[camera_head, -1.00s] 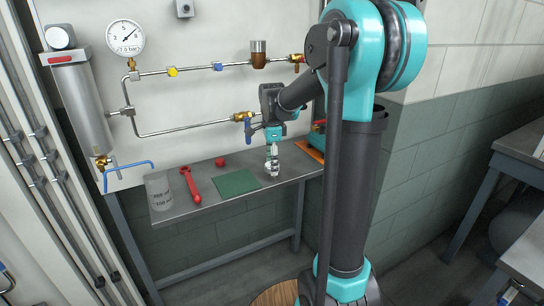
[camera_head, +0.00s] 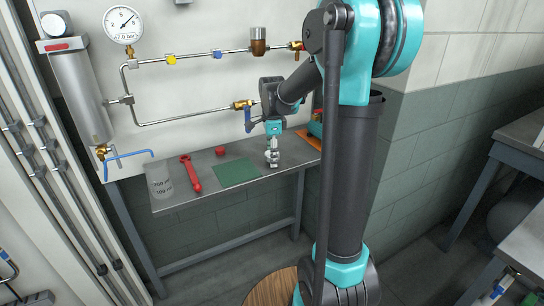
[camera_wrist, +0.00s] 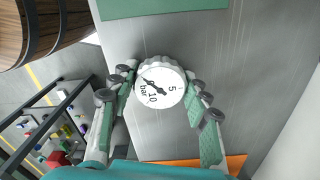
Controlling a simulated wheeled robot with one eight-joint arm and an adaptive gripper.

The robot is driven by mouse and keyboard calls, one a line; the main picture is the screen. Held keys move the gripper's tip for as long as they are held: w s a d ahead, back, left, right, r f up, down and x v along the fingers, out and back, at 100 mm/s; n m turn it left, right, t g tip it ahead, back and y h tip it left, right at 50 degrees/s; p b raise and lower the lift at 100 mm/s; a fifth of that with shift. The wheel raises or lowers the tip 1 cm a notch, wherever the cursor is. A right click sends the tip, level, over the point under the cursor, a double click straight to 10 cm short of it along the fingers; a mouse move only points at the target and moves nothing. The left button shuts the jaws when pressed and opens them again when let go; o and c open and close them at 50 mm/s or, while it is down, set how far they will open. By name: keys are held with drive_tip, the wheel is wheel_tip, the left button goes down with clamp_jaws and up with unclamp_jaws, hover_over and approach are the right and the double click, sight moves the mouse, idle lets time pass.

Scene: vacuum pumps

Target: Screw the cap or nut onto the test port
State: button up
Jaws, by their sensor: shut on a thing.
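My gripper (camera_wrist: 160,98) is shut on a small round pressure gauge (camera_wrist: 163,82) with a white dial, a black needle and a ribbed rim. Its fingers press on opposite sides of the rim. In the head view my gripper (camera_head: 272,158) points down over the right part of the steel table; I cannot tell whether the gauge touches the table. A red cap (camera_head: 220,151) lies near the table's back edge, left of my gripper. Brass fittings show on the lower pipe (camera_head: 243,104) and the upper pipe (camera_head: 297,45); I cannot tell which is the test port.
A green mat (camera_head: 236,173) lies left of my gripper. Further left are a red wrench (camera_head: 191,174) and a clear beaker (camera_head: 159,181). An orange tray (camera_head: 309,139) is at the right. A gauge (camera_head: 123,24) and piping are mounted on the wall. A wooden barrel (camera_wrist: 40,28) shows in the wrist view.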

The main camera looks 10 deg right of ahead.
drive_tip(key=shift+r, duration=3)
